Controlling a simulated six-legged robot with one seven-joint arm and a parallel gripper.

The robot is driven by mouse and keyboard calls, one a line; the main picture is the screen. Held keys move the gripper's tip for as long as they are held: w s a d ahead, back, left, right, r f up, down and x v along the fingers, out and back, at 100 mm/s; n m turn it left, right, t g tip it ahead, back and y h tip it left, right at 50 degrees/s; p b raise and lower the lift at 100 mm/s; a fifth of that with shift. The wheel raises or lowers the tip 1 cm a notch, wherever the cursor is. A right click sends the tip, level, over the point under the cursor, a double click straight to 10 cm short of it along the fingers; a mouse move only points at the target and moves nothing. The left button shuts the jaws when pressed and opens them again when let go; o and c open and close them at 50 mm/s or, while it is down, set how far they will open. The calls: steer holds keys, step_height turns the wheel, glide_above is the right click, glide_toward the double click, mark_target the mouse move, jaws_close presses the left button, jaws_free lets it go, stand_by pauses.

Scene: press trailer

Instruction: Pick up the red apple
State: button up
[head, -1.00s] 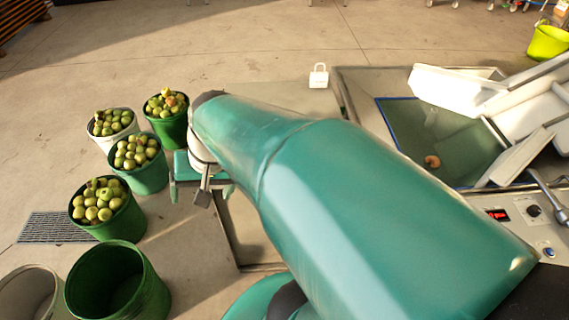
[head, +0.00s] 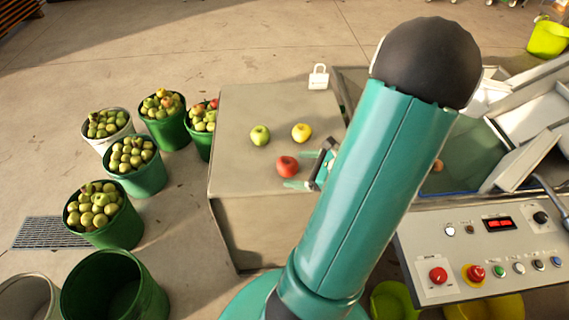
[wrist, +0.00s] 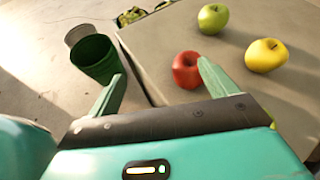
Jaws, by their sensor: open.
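The red apple (head: 287,166) sits on the grey box-like table (head: 240,185), near its front right part. A green apple (head: 260,135) and a yellow apple (head: 302,132) lie behind it. My gripper (head: 300,184) is just right of and in front of the red apple, partly hidden by my arm. In the wrist view my gripper (wrist: 160,85) is open and empty. There the red apple (wrist: 186,69) shows beside the tip of the right finger; I cannot tell whether they touch. The green apple (wrist: 213,18) and yellow apple (wrist: 266,55) lie beyond.
Buckets of apples (head: 131,165) stand on the floor to the left. An empty green bucket (head: 113,290) is at the lower left. A control panel (head: 490,245) and press trough (head: 450,160) are to the right. A white lock-shaped object (head: 318,77) stands behind the table.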

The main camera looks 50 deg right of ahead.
mark_target(283, 162)
steer(key=s+d+f+m+t+h, duration=0.1)
steer(key=s+d+f+m+h, duration=0.1)
steer(key=s+d+m, duration=0.2)
steer(key=x, duration=1.4)
steer(key=shift+w+d, duration=0.1)
steer(key=shift+w, duration=0.05)
steer(key=c, duration=1.2)
steer(key=shift+o, duration=0.2)
steer(key=shift+r, duration=0.1)
